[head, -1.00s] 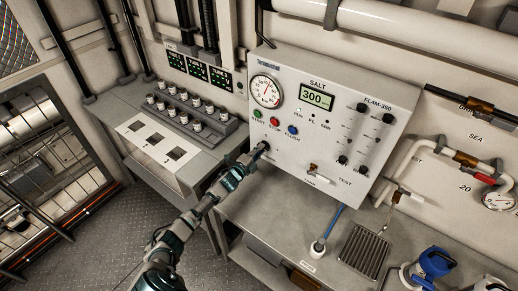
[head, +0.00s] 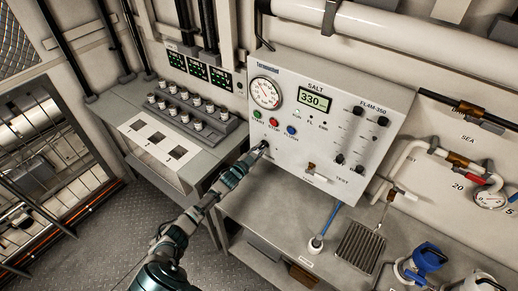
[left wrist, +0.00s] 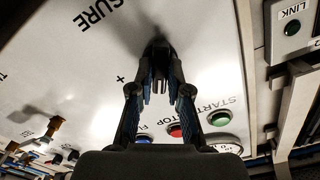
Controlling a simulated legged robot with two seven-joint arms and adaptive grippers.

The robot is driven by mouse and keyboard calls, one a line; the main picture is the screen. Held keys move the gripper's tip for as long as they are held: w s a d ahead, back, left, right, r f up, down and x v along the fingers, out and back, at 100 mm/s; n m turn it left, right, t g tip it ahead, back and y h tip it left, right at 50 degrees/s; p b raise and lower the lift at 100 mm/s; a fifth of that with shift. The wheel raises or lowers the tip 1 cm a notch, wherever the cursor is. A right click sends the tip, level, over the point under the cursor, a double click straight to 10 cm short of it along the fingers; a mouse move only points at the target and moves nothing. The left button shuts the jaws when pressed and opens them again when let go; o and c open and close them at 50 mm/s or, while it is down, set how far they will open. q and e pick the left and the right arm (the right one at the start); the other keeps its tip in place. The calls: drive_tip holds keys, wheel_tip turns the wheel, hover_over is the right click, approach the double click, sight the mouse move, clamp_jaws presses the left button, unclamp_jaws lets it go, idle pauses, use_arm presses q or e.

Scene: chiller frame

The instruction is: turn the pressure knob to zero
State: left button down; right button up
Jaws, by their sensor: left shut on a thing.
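The dark pressure knob (head: 264,146) is at the lower left of the white SALT panel (head: 330,150). My left gripper (head: 259,150) reaches it from below left and is shut on it, hiding much of it. In the left wrist view the knob (left wrist: 158,48) is between the fingertips of my left gripper (left wrist: 158,78), with "SURE" and a plus sign printed nearby. The display (head: 314,99) reads 330. The round dial gauge (head: 265,93) has a red needle; its exact reading is too small to tell. My right gripper is not in view.
Green, red and blue buttons (head: 291,130) sit just above the knob; they also show in the left wrist view (left wrist: 175,130). Sliders and a lower lever (head: 311,168) are farther right. A bench with small jars (head: 182,113) stands left.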

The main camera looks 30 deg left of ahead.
use_arm(q)
drive_tip(key=n, duration=0.6)
drive_tip(key=shift+f, duration=0.2)
drive_tip(key=shift+r, duration=0.1)
idle(0.4)
drive_tip(key=c, duration=1.1)
unclamp_jaws()
drive_tip(key=shift+w, duration=0.1)
drive_tip(key=s, duration=0.8)
drive_tip(key=s+a, duration=0.1)
drive_tip(key=s, duration=0.3)
